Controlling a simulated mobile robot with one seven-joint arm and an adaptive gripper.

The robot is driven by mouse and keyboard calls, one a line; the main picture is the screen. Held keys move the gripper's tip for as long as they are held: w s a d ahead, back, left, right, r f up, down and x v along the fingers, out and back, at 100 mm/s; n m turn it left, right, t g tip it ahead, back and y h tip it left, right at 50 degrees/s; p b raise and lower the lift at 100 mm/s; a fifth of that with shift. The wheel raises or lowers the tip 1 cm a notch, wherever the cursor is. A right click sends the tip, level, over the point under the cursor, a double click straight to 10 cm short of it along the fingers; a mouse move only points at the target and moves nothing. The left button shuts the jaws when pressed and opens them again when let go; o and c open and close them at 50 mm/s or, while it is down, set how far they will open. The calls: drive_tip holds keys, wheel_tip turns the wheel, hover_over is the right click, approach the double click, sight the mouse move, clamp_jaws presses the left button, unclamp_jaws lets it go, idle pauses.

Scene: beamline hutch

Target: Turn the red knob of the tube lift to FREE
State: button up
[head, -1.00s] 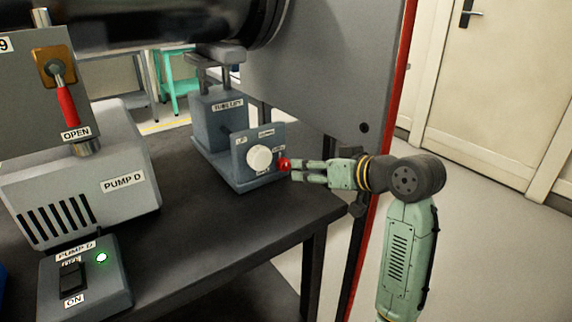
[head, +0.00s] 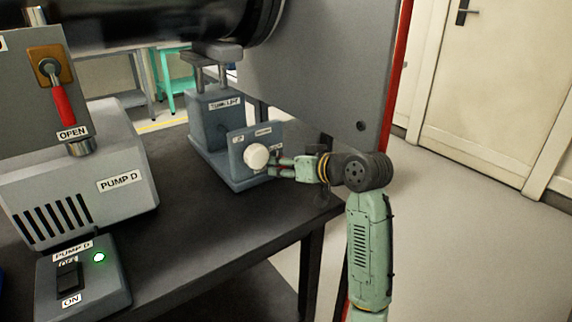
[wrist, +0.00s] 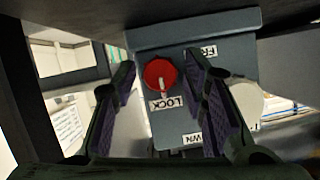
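The tube lift (head: 214,122) is a blue-grey unit on the dark table, with a front panel carrying a large white knob (head: 256,156). The red knob (wrist: 160,74) shows in the wrist view on the panel's side face. Its white mark points at the LOCK label (wrist: 167,103); the partly covered label starting FR (wrist: 209,52) is at upper right. My gripper (head: 273,167) is at the panel's right side in the head view. In the wrist view its two fingers (wrist: 160,68) are open on either side of the red knob, with gaps visible. In the head view the fingers mostly hide this knob.
The Pump D body (head: 80,175), its switch box (head: 84,283) with a lit green lamp, and a red OPEN lever (head: 64,103) stand at left. A big grey plate (head: 320,65) rises behind my gripper. The table's front middle is clear.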

clamp_jaws()
drive_tip(key=shift+n, duration=0.3)
drive_tip(key=shift+a+f+n+t+h+b, duration=0.1)
drive_tip(key=shift+n+t+h+b, duration=0.6)
drive_tip(key=shift+n+h+b, duration=0.35)
drive_tip(key=n+t+h+b, duration=0.1)
drive_tip(key=n+b, duration=0.2)
drive_tip(key=shift+s+a+f, duration=0.1)
drive_tip(key=shift+s, duration=0.05)
drive_tip(key=n+t+b, duration=0.1)
drive_tip(key=n+b, duration=0.1)
drive_tip(key=n+t+h+b, duration=0.1)
drive_tip(key=n+b, duration=0.1)
drive_tip(key=shift+a+f+t+h, duration=0.1)
drive_tip(key=shift+f+t+h, duration=0.05)
drive_tip(key=shift+t+h, duration=0.15)
drive_tip(key=shift+n+t+b, duration=0.7)
drive_tip(key=shift+n+b, duration=0.9)
drive_tip(key=shift+n, duration=0.05)
